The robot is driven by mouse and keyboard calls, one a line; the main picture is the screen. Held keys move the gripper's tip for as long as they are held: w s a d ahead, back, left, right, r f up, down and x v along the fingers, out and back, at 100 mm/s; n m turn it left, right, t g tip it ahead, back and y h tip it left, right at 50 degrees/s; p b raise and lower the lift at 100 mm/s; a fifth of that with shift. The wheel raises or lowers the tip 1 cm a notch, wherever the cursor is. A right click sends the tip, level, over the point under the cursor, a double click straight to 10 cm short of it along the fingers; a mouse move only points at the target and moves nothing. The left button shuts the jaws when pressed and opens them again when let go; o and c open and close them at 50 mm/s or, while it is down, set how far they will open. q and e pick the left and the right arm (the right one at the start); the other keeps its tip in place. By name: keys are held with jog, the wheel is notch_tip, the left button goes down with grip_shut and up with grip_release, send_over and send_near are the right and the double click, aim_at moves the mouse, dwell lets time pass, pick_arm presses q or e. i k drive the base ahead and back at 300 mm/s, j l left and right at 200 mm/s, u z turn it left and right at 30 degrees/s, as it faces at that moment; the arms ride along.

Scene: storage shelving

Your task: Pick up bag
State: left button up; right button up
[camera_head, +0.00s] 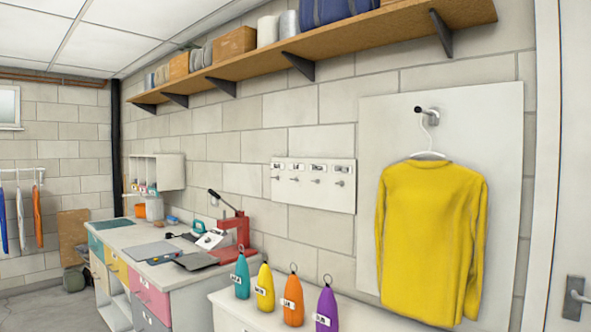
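Several small teardrop-shaped bags with top rings and white labels stand upright in a row on the white counter. From left to right they are a teal bag (242,277), a yellow bag (265,290), an orange bag (292,302) and a purple bag (327,310). A blue, duffel-like bag (330,12) sits on the high shelf and is cut off by the top edge. I cannot tell which one the task means. Neither of my grippers shows in the head view.
A panel with labelled hooks (314,184) hangs above the white counter (240,310). A yellow sweater (430,240) hangs beside it, left of a door (572,150). The wooden shelf (390,28) runs along the wall. A workbench with a red press (232,234) stands further left.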

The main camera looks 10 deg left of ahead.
aim_at(242, 279)
jog(key=u, duration=0.6)
jog(key=z, duration=0.35)
jog(key=i+j+z, duration=0.15)
jog(key=j, duration=0.15)
jog(key=i+j+z, duration=0.2)
jog(key=j, duration=0.15)
jog(key=j+z, duration=0.15)
jog(key=j, duration=0.15)
jog(key=i+j+z, duration=0.15)
jog(key=j, duration=0.2)
